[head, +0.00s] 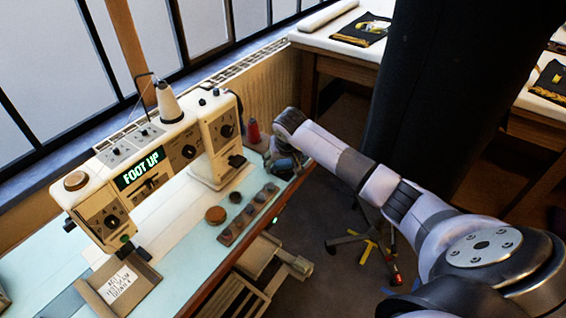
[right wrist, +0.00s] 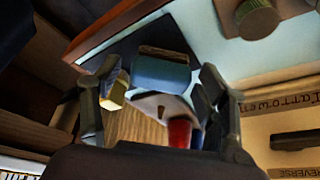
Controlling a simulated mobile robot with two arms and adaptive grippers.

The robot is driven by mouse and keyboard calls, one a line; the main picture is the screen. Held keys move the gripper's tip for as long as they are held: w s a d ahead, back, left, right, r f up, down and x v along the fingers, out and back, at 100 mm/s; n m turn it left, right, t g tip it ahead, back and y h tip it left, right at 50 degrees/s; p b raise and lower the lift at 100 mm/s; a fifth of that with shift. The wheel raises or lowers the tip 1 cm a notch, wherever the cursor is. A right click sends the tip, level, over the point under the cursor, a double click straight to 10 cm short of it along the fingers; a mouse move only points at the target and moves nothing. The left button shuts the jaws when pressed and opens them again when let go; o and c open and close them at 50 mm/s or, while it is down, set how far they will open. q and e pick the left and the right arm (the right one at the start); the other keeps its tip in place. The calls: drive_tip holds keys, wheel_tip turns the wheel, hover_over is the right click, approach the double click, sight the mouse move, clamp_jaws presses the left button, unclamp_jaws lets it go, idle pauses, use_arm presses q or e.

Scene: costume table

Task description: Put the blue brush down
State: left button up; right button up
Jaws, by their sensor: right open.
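The blue brush (right wrist: 160,75) shows in the right wrist view as a blue block with a brown strip along its far edge. It lies at a dark patch near the corner of the table. My right gripper (right wrist: 156,88) is open, with one finger on each side of the brush and visible room beside it. In the head view the right gripper (head: 284,160) is at the table's far right end, and the arm mostly hides the brush there. My left gripper is not in view.
A cream sewing machine (head: 188,150) stands left of the gripper on the pale blue table (head: 180,282). A red item (head: 253,130) stands close behind the gripper. A round brown piece (head: 215,215) and a row of small dark discs lie nearer. A yellow item (right wrist: 115,92) sits beside one finger.

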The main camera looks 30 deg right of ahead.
drive_tip(key=shift+r, duration=0.15)
drive_tip(key=shift+r, duration=0.35)
drive_tip(key=v, duration=1.1)
drive_tip(key=shift+s+r, duration=0.1)
drive_tip(key=shift+s, duration=0.05)
